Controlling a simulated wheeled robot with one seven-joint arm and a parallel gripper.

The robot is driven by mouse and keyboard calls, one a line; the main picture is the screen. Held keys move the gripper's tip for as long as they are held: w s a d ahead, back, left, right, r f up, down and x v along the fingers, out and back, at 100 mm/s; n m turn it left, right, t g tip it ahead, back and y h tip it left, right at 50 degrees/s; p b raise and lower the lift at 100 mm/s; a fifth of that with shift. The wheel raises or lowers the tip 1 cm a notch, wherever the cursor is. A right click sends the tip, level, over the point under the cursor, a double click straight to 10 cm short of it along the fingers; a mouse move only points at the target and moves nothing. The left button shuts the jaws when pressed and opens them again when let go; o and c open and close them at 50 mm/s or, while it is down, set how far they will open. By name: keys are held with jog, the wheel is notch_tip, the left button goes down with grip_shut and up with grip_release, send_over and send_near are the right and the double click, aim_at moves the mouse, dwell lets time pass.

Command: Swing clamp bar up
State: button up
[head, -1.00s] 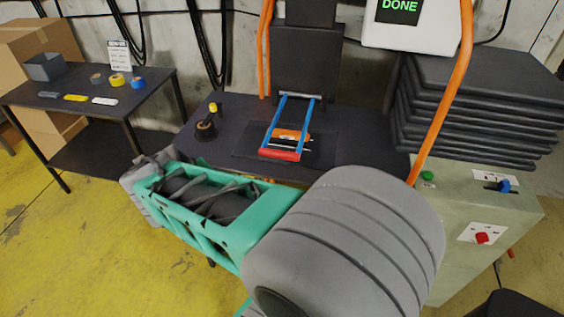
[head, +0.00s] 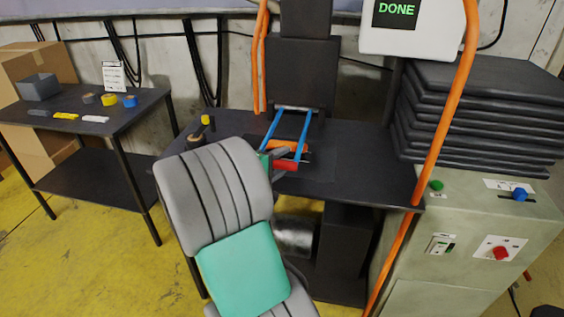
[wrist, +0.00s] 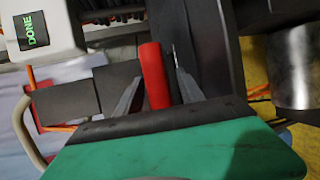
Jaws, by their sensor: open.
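The clamp bar (head: 304,130) has two blue side arms and a red cross grip. In the head view it lies low over the black table, with its red grip (head: 288,167) at the near end, partly covered by my arm. An orange piece (head: 287,147) lies between the blue arms. My gripper (wrist: 157,66) is open in the wrist view. Its two grey fingers stand on either side of the red grip, which also shows there (wrist: 154,75). Small gaps show beside the grip, so the fingers are not closed on it.
A white display reading DONE (head: 397,12) hangs above right. An orange hose (head: 447,110) runs down in front of the stacked black slabs (head: 480,110). A green control cabinet (head: 460,225) stands right. A side table (head: 75,118) with tapes stands left.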

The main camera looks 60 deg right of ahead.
jog(key=shift+c, duration=0.4)
grip_shut()
dwell(0.9)
